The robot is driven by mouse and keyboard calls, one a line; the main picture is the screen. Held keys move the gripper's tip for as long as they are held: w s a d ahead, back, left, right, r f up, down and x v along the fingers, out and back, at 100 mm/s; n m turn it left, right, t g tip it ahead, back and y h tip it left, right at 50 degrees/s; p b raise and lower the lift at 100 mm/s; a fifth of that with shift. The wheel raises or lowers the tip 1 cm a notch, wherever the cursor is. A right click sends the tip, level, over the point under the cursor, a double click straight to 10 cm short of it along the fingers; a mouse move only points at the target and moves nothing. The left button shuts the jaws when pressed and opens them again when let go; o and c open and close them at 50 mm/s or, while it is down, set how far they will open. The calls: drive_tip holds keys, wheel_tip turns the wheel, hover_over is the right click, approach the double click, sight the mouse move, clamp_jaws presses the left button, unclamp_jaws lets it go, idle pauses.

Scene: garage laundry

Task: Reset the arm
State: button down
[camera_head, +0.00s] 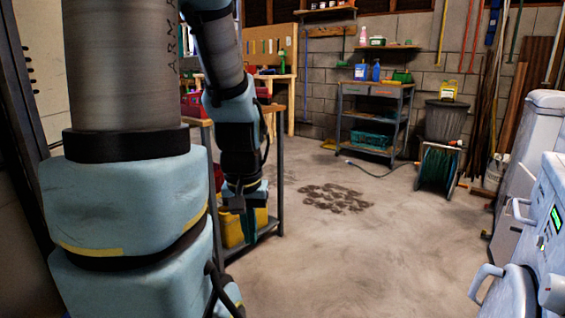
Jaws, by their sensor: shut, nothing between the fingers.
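My arm fills the left of the head view, with large pale blue and grey links close to the camera. Its far part bends down towards the middle left. My gripper (250,222) hangs at the end of it, pointing down in front of a cart with grey legs. The gripper is small and dark here, and its fingers look together with nothing seen between them. The near links hide much of the left side of the room.
A yellow bin (231,232) sits low on the cart behind my gripper. White machines (540,215) with handles stand at the right edge. A grey shelf cart (372,127), trash can (445,120) and hose reel (438,168) line the back wall. The middle floor is clear around a dark stain (335,198).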

wheel_tip(320, 180, up, 24)
drive_tip(key=p, duration=2.2)
drive_tip(key=shift+w+d+f, duration=0.1)
drive_tip(key=shift+f, duration=0.05)
